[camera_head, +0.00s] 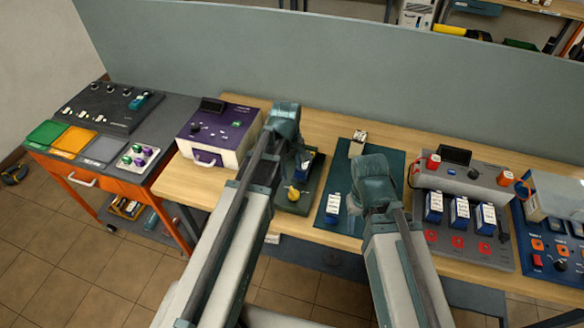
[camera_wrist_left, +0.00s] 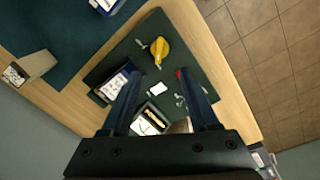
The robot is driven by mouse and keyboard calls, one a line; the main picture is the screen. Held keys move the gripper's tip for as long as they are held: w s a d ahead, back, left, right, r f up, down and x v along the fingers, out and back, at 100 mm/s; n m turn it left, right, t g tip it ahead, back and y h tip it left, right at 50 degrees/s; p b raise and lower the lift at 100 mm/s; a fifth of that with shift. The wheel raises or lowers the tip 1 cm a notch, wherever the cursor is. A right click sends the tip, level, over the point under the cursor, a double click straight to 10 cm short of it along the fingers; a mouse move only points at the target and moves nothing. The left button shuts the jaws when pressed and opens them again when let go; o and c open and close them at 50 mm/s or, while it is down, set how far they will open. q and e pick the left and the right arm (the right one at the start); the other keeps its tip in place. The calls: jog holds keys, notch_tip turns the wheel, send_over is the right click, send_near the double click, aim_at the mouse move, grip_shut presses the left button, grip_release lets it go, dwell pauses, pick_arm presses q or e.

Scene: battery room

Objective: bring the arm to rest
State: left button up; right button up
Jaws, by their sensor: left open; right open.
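My left gripper (camera_head: 298,160) is over the dark green tester board (camera_head: 293,203) on the wooden bench. In the left wrist view its two fingers (camera_wrist_left: 160,95) are apart with nothing between them, above the board (camera_wrist_left: 165,62). The board carries a yellow knob-like part (camera_wrist_left: 160,49), also seen in the head view (camera_head: 293,193), and a blue-and-white block (camera_wrist_left: 113,84) in a holder. My right gripper (camera_head: 372,190) is over the dark teal mat (camera_head: 328,222); its fingers are mostly hidden by its wrist. I see nothing held in it.
A blue battery (camera_head: 333,204) stands on the mat, with a small pale block (camera_head: 357,144) behind. A purple-and-white box (camera_head: 217,135) is left. A grey charger (camera_head: 463,185) with several blue batteries is right. A grey partition (camera_head: 330,65) runs behind the bench.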

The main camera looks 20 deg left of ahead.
pick_arm(q)
jog(key=shift+r, duration=0.5)
pick_arm(e)
jog(key=shift+r, duration=0.5)
pick_arm(q)
jog(key=shift+s, duration=0.1)
jog(key=s+d+f+m+b, duration=0.3)
jog(key=s+d+m, duration=0.2)
jog(key=s+m, duration=0.2)
jog(key=s+d+f+m+y+b, duration=0.1)
jog(key=s+d+f+m+b, duration=0.3)
jog(key=s+m, duration=0.3)
jog(key=shift+d+m+g+y, duration=0.3)
jog(key=shift+d+m+g, duration=0.1)
jog(key=shift+d, duration=0.5)
pick_arm(e)
notch_tip(320, 180, down, 7)
